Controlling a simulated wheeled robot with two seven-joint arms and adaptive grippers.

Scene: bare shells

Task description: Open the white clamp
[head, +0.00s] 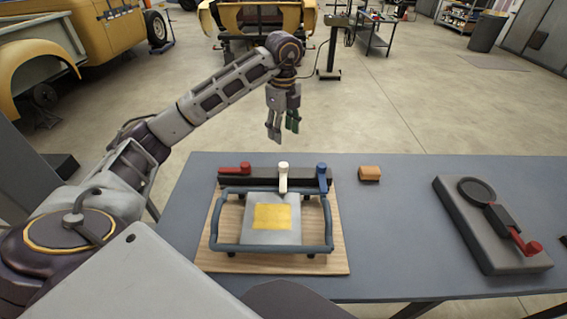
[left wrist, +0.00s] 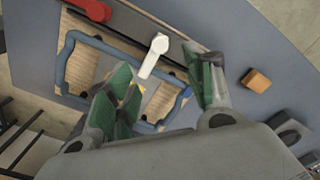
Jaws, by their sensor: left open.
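The white clamp (head: 283,176) is a short upright-looking lever on the dark bar at the back of a wooden board, between a red lever and a blue lever. It also shows in the left wrist view (left wrist: 154,54), beyond the fingertips. My left gripper (head: 283,135) hangs fingers down above and behind the clamp in the head view, apart from it. In the left wrist view its two green-padded fingers (left wrist: 165,85) are spread with nothing between them. My right gripper is not in view.
A blue tube frame (head: 216,220) surrounds a grey plate with a yellow square (head: 272,216). An orange block (head: 369,173) and a grey fixture with a red handle (head: 483,232) stand to the right.

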